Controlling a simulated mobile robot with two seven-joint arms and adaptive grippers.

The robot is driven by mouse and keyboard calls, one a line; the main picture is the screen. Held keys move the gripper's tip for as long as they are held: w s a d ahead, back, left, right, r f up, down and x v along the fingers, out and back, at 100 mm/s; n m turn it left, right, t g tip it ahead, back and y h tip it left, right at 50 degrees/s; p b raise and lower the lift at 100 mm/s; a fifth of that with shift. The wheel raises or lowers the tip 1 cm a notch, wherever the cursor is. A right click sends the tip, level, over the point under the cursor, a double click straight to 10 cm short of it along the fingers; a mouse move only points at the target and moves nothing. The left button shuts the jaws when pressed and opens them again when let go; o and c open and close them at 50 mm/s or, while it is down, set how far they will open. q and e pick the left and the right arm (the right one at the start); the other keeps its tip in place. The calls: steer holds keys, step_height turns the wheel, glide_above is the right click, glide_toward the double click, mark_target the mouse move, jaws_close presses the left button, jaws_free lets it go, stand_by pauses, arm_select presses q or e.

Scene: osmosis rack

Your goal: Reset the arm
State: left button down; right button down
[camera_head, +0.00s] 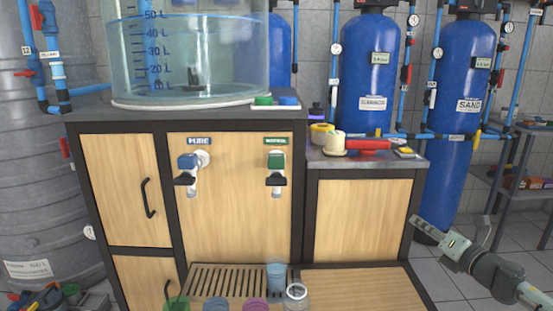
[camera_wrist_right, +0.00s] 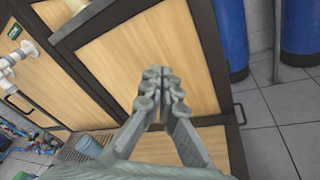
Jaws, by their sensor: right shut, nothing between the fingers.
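My right gripper (camera_head: 424,226) is at the lower right of the head view, right of the cabinet's low wooden shelf and over the tiled floor. In the right wrist view its two grey fingers (camera_wrist_right: 162,88) are together with nothing between them. They point toward the wooden cabinet panel (camera_wrist_right: 140,65), and I see no contact with it. My left gripper does not show in either view.
The cabinet has a blue-handled tap (camera_head: 188,165) and a green-handled tap (camera_head: 276,168). A blue cup (camera_head: 276,274) stands on the drip grate (camera_head: 215,281). Blue tanks (camera_head: 368,75) stand behind. Tiled floor (camera_head: 440,285) is open at the right, before a metal shelf.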

steer(key=s+d+f+m+g+h, duration=0.7)
steer(key=s+d+f+m+h, duration=0.4)
steer(key=s+d+f+m, duration=1.1)
steer(key=s+d+f+m+g+h, duration=0.1)
steer(key=s+d+f+g, duration=0.25)
steer(key=s, duration=0.35)
steer(key=s+d+f+m+g+h, duration=0.1)
steer(key=s+d+f+g, duration=0.1)
steer(key=s+d+f, duration=0.3)
steer(key=s+a+f+m+g+y, duration=0.15)
steer(key=s+a+f, duration=0.35)
steer(key=a, duration=0.5)
steer(key=s+a+f+m+y, duration=0.2)
steer(key=a+f, duration=0.5)
steer(key=a, duration=0.2)
steer(key=s+a+f+m+y, duration=0.1)
steer(key=a+f+y, duration=0.1)
steer(key=a, duration=0.8)
steer(key=s+a+f+y, duration=0.1)
steer(key=a+f+y, duration=0.1)
steer(key=a, duration=0.8)
steer(key=shift+s+a+f+m, duration=0.2)
steer(key=shift+s+f+m, duration=0.2)
steer(key=shift+f, duration=0.15)
